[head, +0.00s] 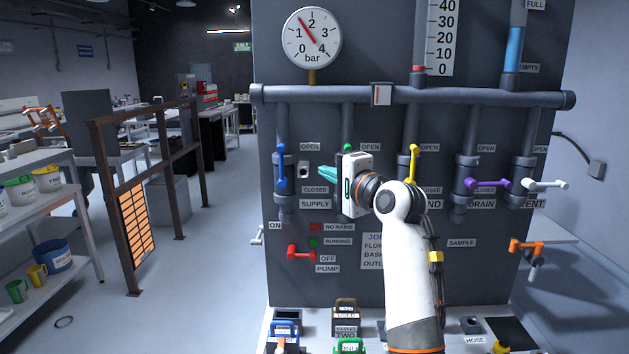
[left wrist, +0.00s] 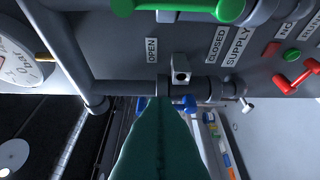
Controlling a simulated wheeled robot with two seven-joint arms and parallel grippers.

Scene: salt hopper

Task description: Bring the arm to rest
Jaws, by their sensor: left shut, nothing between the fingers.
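My left gripper (head: 324,172) is in front of the grey valve panel (head: 330,275), left of the white arm. Its teal fingers are together and empty, pointing left toward the supply valve's blue handle (head: 282,167). The fingers also fill the lower middle of the left wrist view (left wrist: 160,130). A green valve handle (left wrist: 180,8) runs along the top of that view, apart from the fingers. In the head view my gripper and arm hide most of that green valve and part of the labels behind. My right gripper is not seen.
The yellow handle (head: 412,165) stands close beside my arm. Purple (head: 488,183) and white (head: 545,184) handles stick out to its right. The red pump lever (head: 301,252) is below left. Coloured containers (head: 347,316) stand on the bench below. The floor at left is open.

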